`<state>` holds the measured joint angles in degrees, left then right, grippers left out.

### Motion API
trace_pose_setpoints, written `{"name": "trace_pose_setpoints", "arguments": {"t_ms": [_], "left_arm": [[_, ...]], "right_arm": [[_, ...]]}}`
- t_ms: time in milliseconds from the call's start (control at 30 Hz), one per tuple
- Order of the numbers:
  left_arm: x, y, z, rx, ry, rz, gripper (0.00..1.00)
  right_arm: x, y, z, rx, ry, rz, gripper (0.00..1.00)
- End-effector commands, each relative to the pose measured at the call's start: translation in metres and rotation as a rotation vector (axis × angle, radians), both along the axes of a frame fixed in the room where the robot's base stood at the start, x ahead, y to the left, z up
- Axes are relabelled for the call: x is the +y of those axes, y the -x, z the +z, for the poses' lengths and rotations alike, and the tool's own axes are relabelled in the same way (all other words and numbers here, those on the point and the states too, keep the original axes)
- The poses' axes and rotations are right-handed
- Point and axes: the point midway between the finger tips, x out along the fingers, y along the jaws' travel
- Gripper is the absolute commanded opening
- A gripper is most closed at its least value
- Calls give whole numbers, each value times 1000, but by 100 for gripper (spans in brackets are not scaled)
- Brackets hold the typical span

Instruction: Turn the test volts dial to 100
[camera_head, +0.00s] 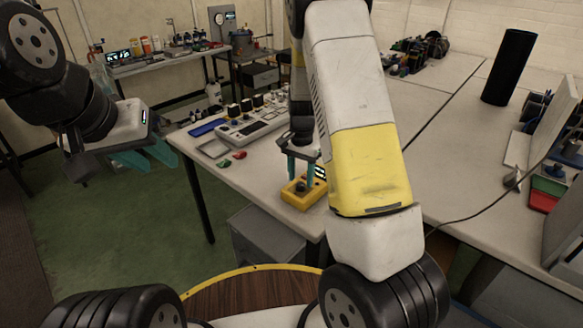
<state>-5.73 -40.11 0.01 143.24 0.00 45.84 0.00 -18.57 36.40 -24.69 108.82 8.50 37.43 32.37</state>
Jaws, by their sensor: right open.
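A yellow tester box (291,200) sits near the front edge of the white table. It has a dark dial (301,187) on top and a small display behind it. The dial's marks and pointer are too small to read. My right gripper (303,179) points down over the box, its teal fingers apart on either side of the dial. I cannot tell whether they touch it. My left gripper (162,167) is in the air left of the table, its teal fingers apart and empty. My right arm hides the table just right of the box.
A grey panel with knobs (250,125), a blue tray (206,128) and red and green small parts (239,155) lie behind the box. A black cylinder (508,67) stands at the far right. A grey drawer unit (268,235) is under the table.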

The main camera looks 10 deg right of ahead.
Motion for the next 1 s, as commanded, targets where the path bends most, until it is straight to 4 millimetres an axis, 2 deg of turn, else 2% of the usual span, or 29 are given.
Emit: {"name": "trace_pose_setpoints", "arguments": {"t_ms": [167, 467, 567, 700, 733, 1000], "left_arm": [[0, 0, 0, 0, 0, 0, 36], [0, 0, 0, 0, 0, 0, 36], [0, 0, 0, 0, 0, 0, 36], [0, 0, 0, 0, 0, 0, 36], [0, 0, 0, 0, 0, 0, 36], [0, 0, 0, 0, 0, 0, 36]], "right_arm": [[0, 0, -18, 1, 0, 1, 47], [0, 0, -21, -1, -1, 1, 47], [0, 0, -21, -1, -1, 1, 31], [0, 0, -21, -1, -1, 1, 4], [0, 0, -21, -1, -1, 1, 0], [0, 0, -21, -1, -1, 14, 0]]}}
